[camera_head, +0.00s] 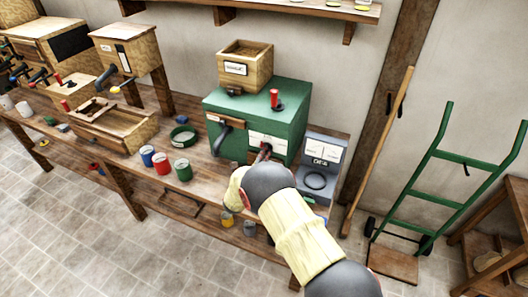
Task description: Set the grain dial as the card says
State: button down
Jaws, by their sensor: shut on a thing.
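The green mill (257,103) stands on the workbench with a wooden hopper on top. A pale scale plate (278,142) is on its front face, with a small dark red part at its middle, where the grain dial sits. My gripper (264,150) is at this plate, shut on the grain dial; my arm hides most of both, and the dial's setting cannot be read. A labelled hopper box (257,54) bears a small card (236,69), whose writing is too small to read.
A red-knobbed lever (275,99) stands on the mill top and a dark crank or spout (221,137) on its left. A grey scale-like device (320,166) stands close on the right. Blue, red and green tins (162,163) stand left. A green hand truck (417,185) leans at the wall.

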jog(key=shift+n+p, duration=0.4)
jog(key=shift+n, duration=0.8)
jog(key=c, duration=1.9)
grip_release()
jog(key=v, duration=1.2)
